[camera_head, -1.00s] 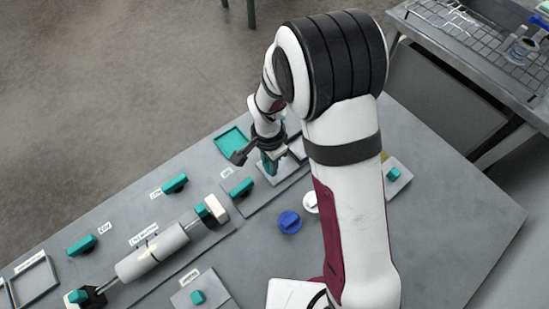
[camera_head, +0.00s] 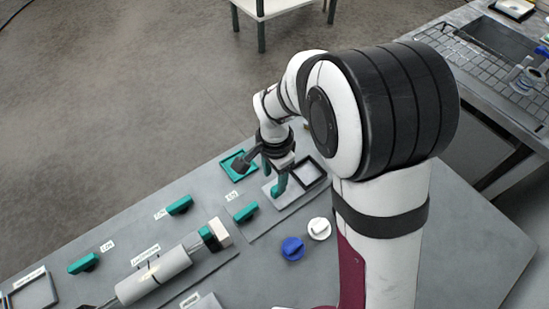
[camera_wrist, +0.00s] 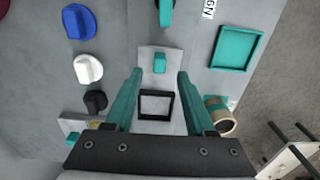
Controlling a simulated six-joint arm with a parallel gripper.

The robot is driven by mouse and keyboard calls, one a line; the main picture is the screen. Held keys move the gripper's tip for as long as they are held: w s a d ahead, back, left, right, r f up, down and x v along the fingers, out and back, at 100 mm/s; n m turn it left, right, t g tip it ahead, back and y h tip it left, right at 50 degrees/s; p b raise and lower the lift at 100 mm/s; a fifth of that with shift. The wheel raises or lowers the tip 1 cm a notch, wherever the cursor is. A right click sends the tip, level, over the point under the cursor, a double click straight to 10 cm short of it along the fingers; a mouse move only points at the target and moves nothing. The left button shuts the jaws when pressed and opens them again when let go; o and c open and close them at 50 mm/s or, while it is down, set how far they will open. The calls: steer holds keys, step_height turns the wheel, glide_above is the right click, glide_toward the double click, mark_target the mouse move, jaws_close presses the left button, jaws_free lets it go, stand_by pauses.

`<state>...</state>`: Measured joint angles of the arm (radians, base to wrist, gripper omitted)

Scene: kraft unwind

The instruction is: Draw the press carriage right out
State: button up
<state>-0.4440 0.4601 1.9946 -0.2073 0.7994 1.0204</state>
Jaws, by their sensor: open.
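A light grey plate with a teal upright knob (camera_wrist: 160,63) and a black square frame (camera_wrist: 156,104) lies below my gripper; it may be the press carriage, but I cannot tell for sure. The frame also shows in the head view (camera_head: 309,173). My gripper (camera_wrist: 159,76) is open and empty, its two teal fingers on either side of the plate's middle. The knob shows just beyond and between the fingertips, and contact is not visible. In the head view my gripper (camera_head: 276,178) is over the plate and partly hides it.
A teal tray (camera_head: 238,165) lies nearby. Blue (camera_head: 293,248) and white (camera_head: 319,229) knobs and a black knob (camera_wrist: 95,101) stand beside the plate. Another teal knob (camera_head: 246,211), a pale cylinder (camera_head: 153,278) and a brown-and-teal roll (camera_wrist: 219,116) are near. A wire rack (camera_head: 480,65) stands at upper right.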

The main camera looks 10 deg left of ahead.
step_height(320, 180, up, 9)
steer(key=shift+r, duration=0.15)
steer(key=s+d+r+n+y, duration=0.1)
steer(key=s+d, duration=0.5)
steer(key=s, duration=0.4)
steer(key=s+d+r+n, duration=0.2)
steer(key=s+d, duration=0.4)
steer(key=s, duration=0.3)
steer(key=shift+s+y, duration=0.4)
steer(key=shift+r, duration=0.1)
